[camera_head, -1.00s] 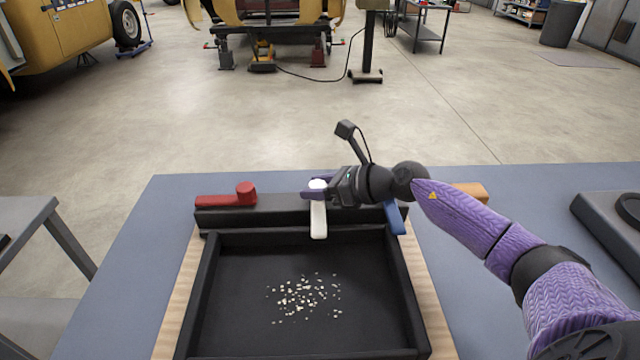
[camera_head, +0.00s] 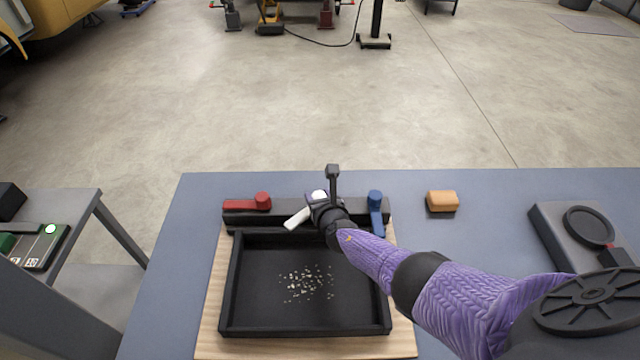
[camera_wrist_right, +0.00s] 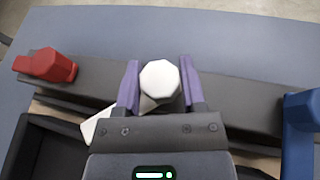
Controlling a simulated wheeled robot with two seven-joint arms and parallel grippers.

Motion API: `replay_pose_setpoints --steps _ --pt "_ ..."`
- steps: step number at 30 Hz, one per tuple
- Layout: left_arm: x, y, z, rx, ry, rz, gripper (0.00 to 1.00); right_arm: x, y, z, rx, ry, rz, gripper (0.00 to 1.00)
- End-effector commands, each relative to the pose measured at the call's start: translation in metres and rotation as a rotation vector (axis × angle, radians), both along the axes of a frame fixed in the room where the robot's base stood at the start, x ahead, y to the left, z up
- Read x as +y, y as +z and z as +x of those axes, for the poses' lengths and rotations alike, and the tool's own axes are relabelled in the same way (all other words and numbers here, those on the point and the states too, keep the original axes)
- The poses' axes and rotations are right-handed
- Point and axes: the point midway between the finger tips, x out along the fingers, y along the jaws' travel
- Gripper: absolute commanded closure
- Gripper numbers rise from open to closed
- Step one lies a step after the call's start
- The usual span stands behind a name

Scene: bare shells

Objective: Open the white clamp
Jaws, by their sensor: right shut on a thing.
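The white clamp sits mid-bar on the black bar behind the tray. Its arm (camera_head: 297,219) points left and toward the tray at a slant, and its round knob (camera_wrist_right: 159,82) shows in the right wrist view. My right gripper (camera_head: 320,199) is shut on the knob, with a purple finger on each side. In the right wrist view the gripper body hides part of the arm. The left gripper is not in view.
The red clamp (camera_head: 246,203) lies along the bar at left. The blue clamp (camera_head: 376,213) points toward the tray at right. The black tray (camera_head: 229,285) holds pale bits. An orange block (camera_head: 442,201) and a dark device (camera_head: 565,240) stand to the right on the blue-grey table (camera_head: 480,235).

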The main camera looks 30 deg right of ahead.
Motion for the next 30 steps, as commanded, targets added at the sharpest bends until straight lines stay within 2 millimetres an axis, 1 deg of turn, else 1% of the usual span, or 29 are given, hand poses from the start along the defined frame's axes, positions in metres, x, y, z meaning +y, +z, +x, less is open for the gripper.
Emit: replay_pose_setpoints --steps 1,3,8,18,24,30 --pt "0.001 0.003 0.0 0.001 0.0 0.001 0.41 0.002 0.003 0.002 -0.004 -0.044 0.005 1.0" --pt "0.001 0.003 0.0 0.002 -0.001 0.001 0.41 0.001 0.002 0.002 -0.003 -0.11 0.004 1.0" --pt "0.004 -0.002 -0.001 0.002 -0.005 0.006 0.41 0.001 0.0 0.002 -0.005 -0.261 0.002 1.0" --pt "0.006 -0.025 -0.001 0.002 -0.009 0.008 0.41 0.001 -0.003 0.002 -0.004 -0.54 0.001 1.0" --pt "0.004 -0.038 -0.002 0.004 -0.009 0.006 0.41 0.0 -0.002 0.002 -0.005 -0.653 0.001 1.0" --pt "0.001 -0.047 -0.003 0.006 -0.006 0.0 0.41 0.0 0.0 0.002 -0.005 -0.72 -0.001 1.0"
